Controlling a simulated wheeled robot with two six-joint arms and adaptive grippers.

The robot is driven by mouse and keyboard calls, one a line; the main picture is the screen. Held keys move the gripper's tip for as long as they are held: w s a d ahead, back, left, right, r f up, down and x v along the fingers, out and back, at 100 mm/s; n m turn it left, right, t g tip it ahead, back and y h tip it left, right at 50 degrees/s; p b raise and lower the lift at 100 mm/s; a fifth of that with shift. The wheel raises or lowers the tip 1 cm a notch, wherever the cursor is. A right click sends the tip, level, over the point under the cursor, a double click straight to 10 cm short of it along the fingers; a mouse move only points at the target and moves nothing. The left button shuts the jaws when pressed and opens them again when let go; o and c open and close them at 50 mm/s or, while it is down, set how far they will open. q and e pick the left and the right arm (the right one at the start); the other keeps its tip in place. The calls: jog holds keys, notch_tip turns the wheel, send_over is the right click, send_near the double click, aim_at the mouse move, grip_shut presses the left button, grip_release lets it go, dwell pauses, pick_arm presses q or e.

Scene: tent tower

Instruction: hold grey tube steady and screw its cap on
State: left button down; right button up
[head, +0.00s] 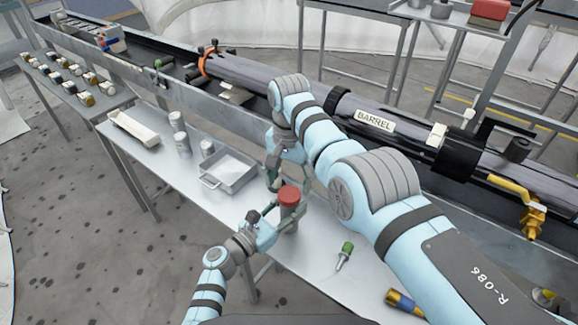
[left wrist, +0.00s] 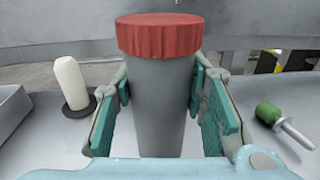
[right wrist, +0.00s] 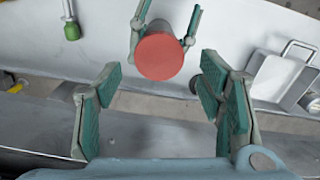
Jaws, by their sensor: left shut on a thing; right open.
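The grey tube (left wrist: 160,108) stands upright on the metal table, with the red cap (left wrist: 160,36) on its top; whether the cap is tight cannot be told. In the head view the red cap (head: 289,196) shows above the tube (head: 288,215). My left gripper (head: 268,222) is shut on the tube's sides below the cap. My right gripper (right wrist: 163,103) is open and empty, its fingers spread. In the right wrist view the red cap (right wrist: 159,56) lies beyond my right fingertips, apart from them. In the head view my right gripper (head: 275,180) is near the tube, partly hidden by its arm.
A metal tray (head: 232,172) and several grey cylinders (head: 180,135) stand left of the tube. A green-handled screwdriver (head: 345,253) lies to the right. The long barrel (head: 375,120) runs behind the table. A white pale cylinder (left wrist: 72,83) stands beside my left gripper.

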aim_at(289, 194)
jog(key=n, duration=0.2)
jog(key=r+n, duration=0.1)
jog(key=n, duration=0.7)
jog(key=shift+r, duration=0.3)
jog(key=n, duration=0.5)
jog(key=shift+r, duration=0.35)
jog(key=n, duration=0.4)
jog(key=shift+r+n, duration=0.3)
jog(key=shift+r, duration=0.05)
jog(key=n, duration=0.3)
jog(key=shift+r+n, duration=0.25)
jog(key=shift+n, duration=0.15)
jog(key=n, duration=0.6)
jog(key=shift+r, duration=0.4)
jog(key=shift+s+f, duration=0.1)
jog(key=shift+f, duration=3.85)
